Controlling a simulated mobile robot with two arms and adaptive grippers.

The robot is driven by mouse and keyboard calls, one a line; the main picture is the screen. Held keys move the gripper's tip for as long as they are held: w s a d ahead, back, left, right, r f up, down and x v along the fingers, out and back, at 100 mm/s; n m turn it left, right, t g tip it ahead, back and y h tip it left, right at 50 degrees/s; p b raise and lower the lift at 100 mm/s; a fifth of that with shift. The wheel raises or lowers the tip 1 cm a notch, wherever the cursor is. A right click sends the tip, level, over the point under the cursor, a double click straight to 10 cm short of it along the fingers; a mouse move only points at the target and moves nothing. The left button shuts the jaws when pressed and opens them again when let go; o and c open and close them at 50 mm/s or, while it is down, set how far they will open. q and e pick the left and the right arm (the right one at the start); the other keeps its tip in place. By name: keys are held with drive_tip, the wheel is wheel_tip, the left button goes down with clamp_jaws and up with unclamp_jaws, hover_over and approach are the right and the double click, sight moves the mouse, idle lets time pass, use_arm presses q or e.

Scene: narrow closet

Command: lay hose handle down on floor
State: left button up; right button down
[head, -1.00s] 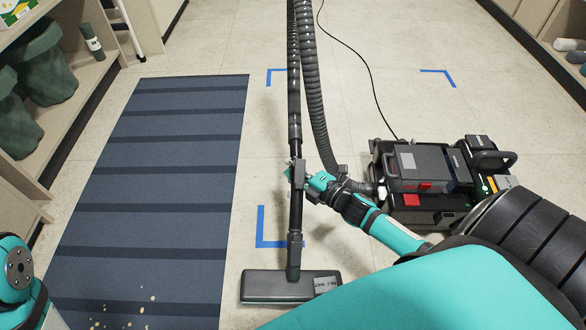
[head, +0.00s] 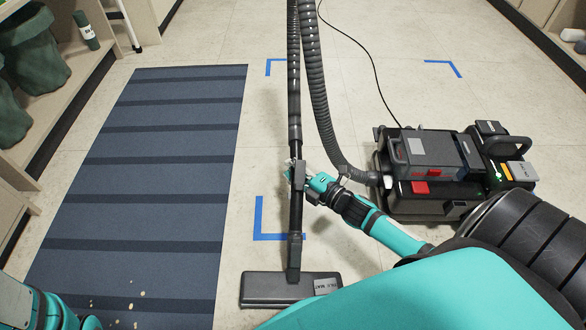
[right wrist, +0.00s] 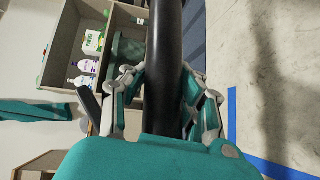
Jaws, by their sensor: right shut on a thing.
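The black vacuum wand (head: 296,215) runs from the floor head (head: 285,288) up past the top edge of the head view, with its upper end out of sight. A grey ribbed hose (head: 316,90) hangs beside it and bends down to the vacuum body (head: 420,180). My right gripper (head: 300,178) is shut around the wand's middle; the right wrist view shows the fingers (right wrist: 168,100) on both sides of the dark tube (right wrist: 165,60). The hose handle itself cannot be made out. My left arm shows only in part at the bottom left; its gripper is out of view.
A blue striped mat (head: 170,157) lies left of the wand. Shelves (head: 75,65) with green bags line the left wall. Blue tape corners (head: 262,222) mark the floor. A black cord (head: 365,65) trails behind the vacuum. Pale floor is clear beyond the vacuum.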

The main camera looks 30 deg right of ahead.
drive_tip(key=shift+f+b, duration=0.35)
drive_tip(key=shift+f, duration=0.1)
idle(0.4)
drive_tip(key=c, duration=0.8)
unclamp_jaws()
drive_tip(key=shift+f, duration=0.15)
drive_tip(key=v, duration=1.2)
